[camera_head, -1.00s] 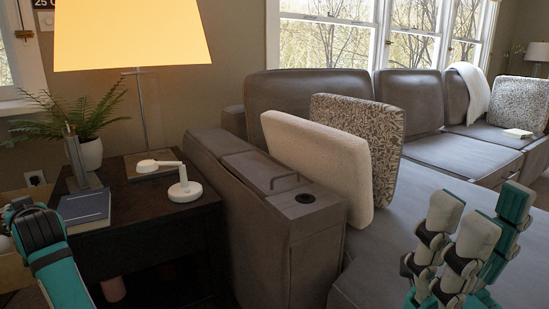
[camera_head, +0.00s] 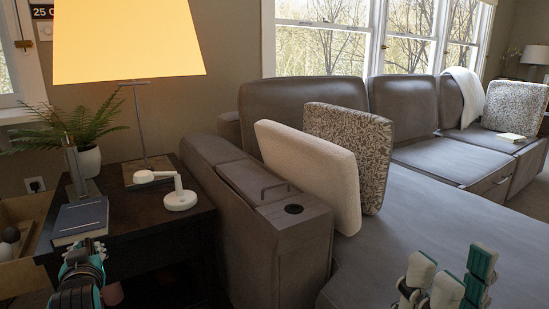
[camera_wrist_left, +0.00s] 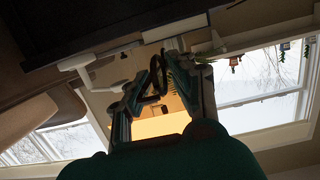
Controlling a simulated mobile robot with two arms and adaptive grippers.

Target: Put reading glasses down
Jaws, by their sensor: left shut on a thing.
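My left gripper (camera_head: 86,256) is low at the front edge of the dark side table (camera_head: 135,213), just below a blue book. In the left wrist view my left gripper (camera_wrist_left: 158,82) is shut on a thin dark looped thing, which looks like the reading glasses (camera_wrist_left: 156,88). The glasses cannot be made out in the head view. My right gripper (camera_head: 446,278) is at the lower right above the grey sofa seat, its fingers spread and empty.
On the table are a blue book (camera_head: 80,217), a small white lamp (camera_head: 179,199), a tall lamp (camera_head: 139,112) and a fern (camera_head: 75,129). The front middle of the tabletop is clear. The sofa arm (camera_head: 300,245) stands close on the right.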

